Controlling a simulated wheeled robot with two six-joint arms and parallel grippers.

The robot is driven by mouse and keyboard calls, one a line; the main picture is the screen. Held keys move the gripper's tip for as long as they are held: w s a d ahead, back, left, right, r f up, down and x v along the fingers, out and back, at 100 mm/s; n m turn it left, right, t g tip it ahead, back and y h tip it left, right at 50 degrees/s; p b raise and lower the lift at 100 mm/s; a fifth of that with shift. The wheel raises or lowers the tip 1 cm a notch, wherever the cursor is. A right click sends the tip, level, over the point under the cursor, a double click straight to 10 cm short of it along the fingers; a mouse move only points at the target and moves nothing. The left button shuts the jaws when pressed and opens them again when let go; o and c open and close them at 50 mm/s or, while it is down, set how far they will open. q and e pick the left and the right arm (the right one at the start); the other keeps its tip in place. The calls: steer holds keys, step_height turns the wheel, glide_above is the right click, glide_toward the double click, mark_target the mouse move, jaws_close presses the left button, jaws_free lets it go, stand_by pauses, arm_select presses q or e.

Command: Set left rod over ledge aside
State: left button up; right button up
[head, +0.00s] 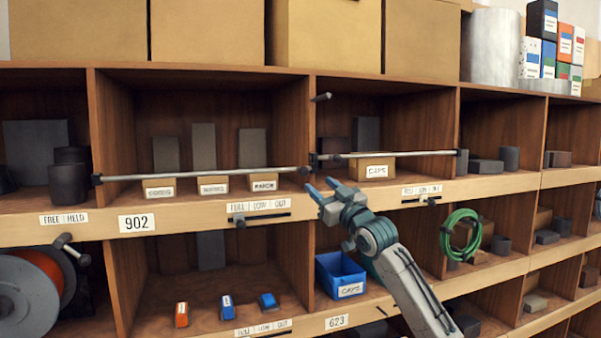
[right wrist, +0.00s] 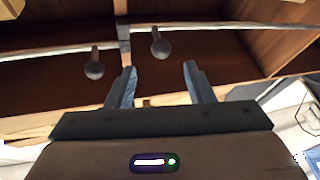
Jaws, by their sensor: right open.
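The left rod (head: 200,174) is a thin grey bar lying across the front of the upper left compartment, just above the ledge (head: 110,194). A dark knob (head: 304,171) is at its right end; in the right wrist view the rod (right wrist: 50,51) and a dark knob (right wrist: 94,69) show left of the fingers. A second rod (head: 400,154) spans the compartment to the right. My right gripper (head: 322,190) is open and empty, in front of the ledge near the divider, just below the left rod's right end. My left gripper is out of view.
Small labelled boxes (head: 265,182) stand behind the left rod, and a CAPS box (head: 372,168) behind the right one. A bare peg (head: 321,97) sticks out higher on the divider. Below are a blue bin (head: 340,275) and a cable reel (head: 35,290).

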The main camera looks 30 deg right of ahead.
mark_target(300, 169)
steer(key=p+x, duration=0.5)
steer(key=x, duration=0.4)
steer(key=shift+w+a+r+p, duration=0.1)
steer(key=shift+w+r+p, duration=0.05)
steer(key=shift+w+p, duration=0.2)
steer(key=shift+w, duration=0.5)
jaws_close()
